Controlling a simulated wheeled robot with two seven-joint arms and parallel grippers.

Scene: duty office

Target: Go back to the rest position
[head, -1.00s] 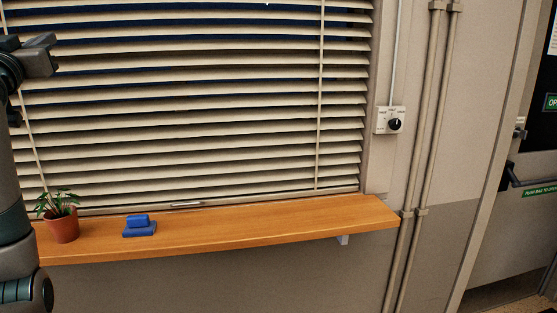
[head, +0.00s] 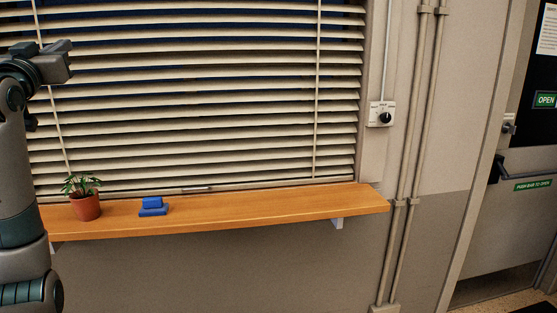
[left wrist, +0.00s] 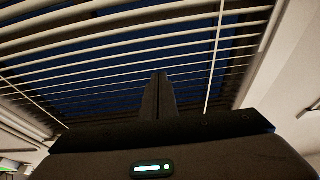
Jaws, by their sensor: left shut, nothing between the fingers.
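My left gripper (head: 62,62) is at the upper left of the head view, in front of the blinds, with my left arm raised along the left edge. In the left wrist view its fingers (left wrist: 158,96) are shut together and hold nothing. They point up toward the slats of the blinds (left wrist: 120,70). My right gripper is in neither view.
A wooden shelf (head: 260,208) runs below the window blinds (head: 200,110). A potted plant (head: 86,206) and a blue object (head: 153,207) stand on its left part. A dial switch (head: 382,115), wall pipes (head: 408,150) and a door (head: 505,225) are to the right.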

